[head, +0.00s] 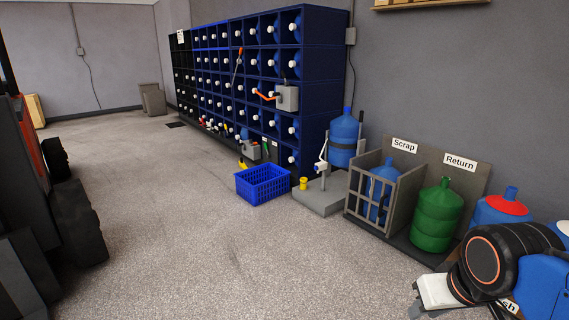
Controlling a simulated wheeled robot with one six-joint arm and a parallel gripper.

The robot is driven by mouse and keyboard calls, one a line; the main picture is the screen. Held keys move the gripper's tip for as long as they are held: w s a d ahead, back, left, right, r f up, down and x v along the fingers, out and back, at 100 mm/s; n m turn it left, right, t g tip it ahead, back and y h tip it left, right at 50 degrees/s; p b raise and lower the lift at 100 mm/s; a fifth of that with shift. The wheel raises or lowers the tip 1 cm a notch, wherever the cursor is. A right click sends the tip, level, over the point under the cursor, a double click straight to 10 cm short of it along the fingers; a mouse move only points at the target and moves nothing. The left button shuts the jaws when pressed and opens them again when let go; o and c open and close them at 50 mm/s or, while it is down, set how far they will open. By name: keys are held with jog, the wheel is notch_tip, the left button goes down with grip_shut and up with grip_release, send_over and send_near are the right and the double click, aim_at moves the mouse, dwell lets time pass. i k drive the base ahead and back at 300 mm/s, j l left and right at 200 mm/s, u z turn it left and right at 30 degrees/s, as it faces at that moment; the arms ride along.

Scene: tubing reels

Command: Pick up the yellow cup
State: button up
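My arm shows at the bottom right, far from the cup. A pale block at its end (435,292) may be part of my gripper, but I cannot make out two fingers or whether they are open or shut.
A blue crate (263,184) stands on the floor left of the cup. A grey platform (322,198) bears a blue bottle (343,132). A barred bin (386,190) and green bottle (437,215) stand to the right. The middle floor is clear; dark machinery (75,220) is at left.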

aim_at(303, 184)
jog(key=i, duration=4.45)
